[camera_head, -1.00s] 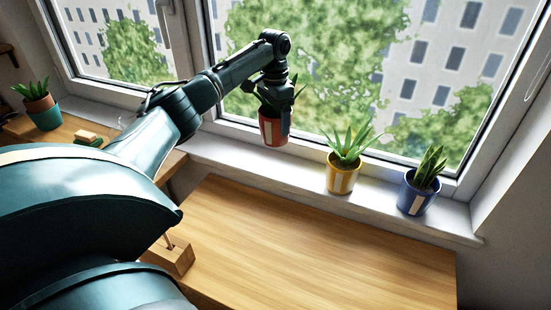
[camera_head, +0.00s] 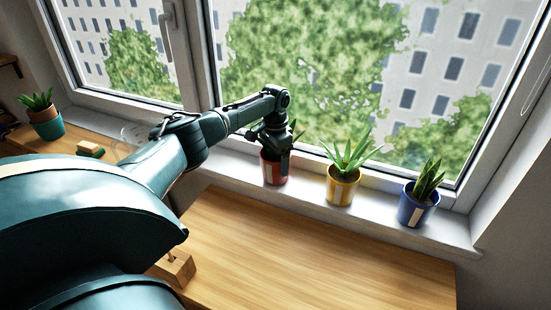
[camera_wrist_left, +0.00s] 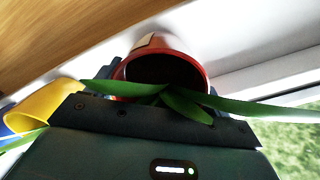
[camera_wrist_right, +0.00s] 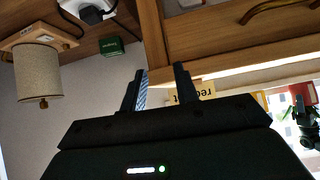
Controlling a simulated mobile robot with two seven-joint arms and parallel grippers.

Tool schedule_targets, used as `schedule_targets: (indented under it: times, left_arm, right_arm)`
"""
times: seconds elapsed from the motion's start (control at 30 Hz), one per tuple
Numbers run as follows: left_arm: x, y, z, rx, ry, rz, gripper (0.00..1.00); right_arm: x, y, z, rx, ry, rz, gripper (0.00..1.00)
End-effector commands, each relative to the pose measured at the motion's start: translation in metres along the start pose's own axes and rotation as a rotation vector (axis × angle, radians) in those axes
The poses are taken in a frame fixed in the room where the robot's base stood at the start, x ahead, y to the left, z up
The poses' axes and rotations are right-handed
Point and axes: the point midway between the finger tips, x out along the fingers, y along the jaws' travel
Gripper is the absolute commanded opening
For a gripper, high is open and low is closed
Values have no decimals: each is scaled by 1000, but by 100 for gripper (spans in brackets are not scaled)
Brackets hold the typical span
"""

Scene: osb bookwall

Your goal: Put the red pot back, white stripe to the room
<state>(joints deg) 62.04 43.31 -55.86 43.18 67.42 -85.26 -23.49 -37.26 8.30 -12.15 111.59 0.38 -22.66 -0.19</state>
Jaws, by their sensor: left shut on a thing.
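The red pot (camera_head: 273,172) with a green plant is at the windowsill, left of the yellow pot. My left gripper (camera_head: 277,150) is shut on it from above. In the left wrist view the red pot (camera_wrist_left: 190,55) shows its open top, with leaves across the gripper. A pale patch, seemingly the white stripe (camera_wrist_left: 150,42), shows on the side towards the wooden surface. Whether the pot's base touches the sill I cannot tell. My right gripper (camera_wrist_right: 158,88) is open, away from the sill, facing shelves.
The yellow pot (camera_head: 341,187) stands close to the right of the red pot, and the blue pot (camera_head: 417,205) further right; both show pale stripes on the room side. The windowsill (camera_head: 456,230) is narrow before the window. The wooden tabletop (camera_head: 320,255) is largely clear. A wooden block (camera_head: 177,268) sits at its left.

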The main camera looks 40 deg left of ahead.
Motion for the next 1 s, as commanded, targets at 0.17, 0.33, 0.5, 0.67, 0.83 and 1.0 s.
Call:
schedule_targets:
  times: [0.17, 0.33, 0.5, 0.67, 0.83, 1.0]
  left_arm:
    - [2, 0, 0, 0, 0, -1, 84]
    - [2, 0, 0, 0, 0, -1, 98]
    - [2, 0, 0, 0, 0, 0, 100]
    - [-3, 0, 0, -1, 1, 0, 100]
    - [-28, -1, -1, 1, 5, -2, 100]
    - [-66, 0, -1, 0, 5, -2, 100]
  right_arm:
    - [1, 0, 0, 0, 2, 0, 30]
    - [1, 0, -1, 0, 3, -1, 30]
    - [1, 0, -2, 0, 4, -1, 30]
    - [0, 0, -2, 0, 5, -1, 30]
    - [3, 0, 1, 2, 7, -1, 30]
    - [5, 0, -1, 5, 18, -1, 30]
